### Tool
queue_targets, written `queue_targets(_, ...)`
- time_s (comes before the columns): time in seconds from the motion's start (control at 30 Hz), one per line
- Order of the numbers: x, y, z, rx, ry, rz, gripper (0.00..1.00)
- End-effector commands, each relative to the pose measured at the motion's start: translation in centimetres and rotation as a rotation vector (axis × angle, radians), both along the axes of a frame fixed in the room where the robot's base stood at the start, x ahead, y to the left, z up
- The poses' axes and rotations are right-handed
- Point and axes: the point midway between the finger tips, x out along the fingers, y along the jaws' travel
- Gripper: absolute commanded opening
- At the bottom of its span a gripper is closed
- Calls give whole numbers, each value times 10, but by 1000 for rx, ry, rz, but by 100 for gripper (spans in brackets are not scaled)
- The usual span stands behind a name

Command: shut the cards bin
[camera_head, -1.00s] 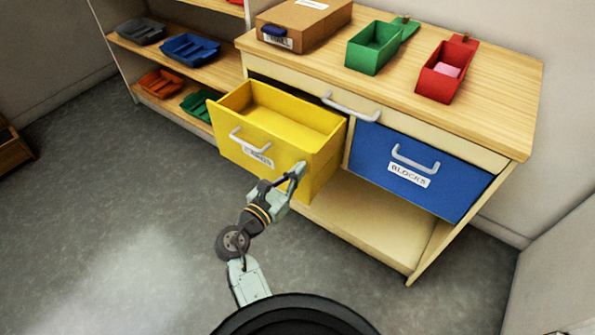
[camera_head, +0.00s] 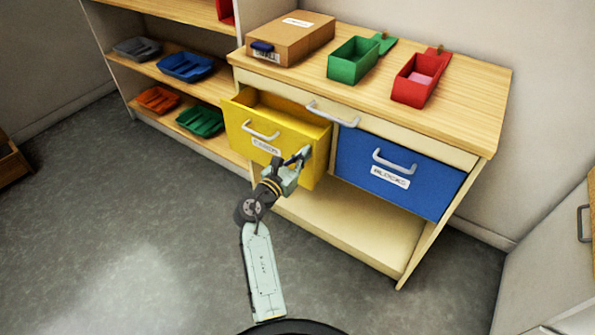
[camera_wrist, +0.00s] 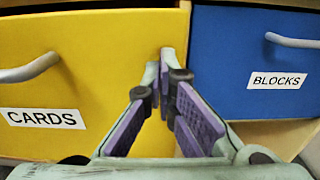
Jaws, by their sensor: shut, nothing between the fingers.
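The yellow cards bin (camera_head: 288,157) is a drawer on the left under the tabletop, partly pulled out, its open top showing. Its front fills the left of the wrist view (camera_wrist: 85,88), with a grey handle and a "CARDS" label. My gripper (camera_head: 304,153) is shut and empty, its tips at the right part of the bin's front, right of the label. In the wrist view the fingertips (camera_wrist: 167,62) meet close to the yellow front near its right edge. I cannot tell for sure whether they touch it.
The blue blocks bin (camera_head: 390,180) sits closed just right of the yellow one. A cardboard box (camera_head: 290,42), a green box (camera_head: 352,66) and a red box (camera_head: 410,88) stand on the tabletop (camera_head: 460,100). Shelves with trays are at left. The floor in front is clear.

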Motion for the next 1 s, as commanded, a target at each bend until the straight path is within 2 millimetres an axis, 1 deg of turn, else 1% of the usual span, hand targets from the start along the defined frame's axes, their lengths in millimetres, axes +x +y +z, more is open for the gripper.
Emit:
queue_targets(0.03, 11, -5, 1, 1, 0, -5, 0)
queue_targets(0.2, 42, -22, 0, 1, 0, -6, 0)
queue_targets(0.3, 60, -34, 0, 1, 0, -5, 0)
queue_targets(0.43, 76, -44, -1, 1, 1, -3, 0)
queue_targets(0.63, 87, -52, -1, 1, 1, -1, 0)
queue_targets(1.0, 90, -54, 1, 0, -3, 1, 0)
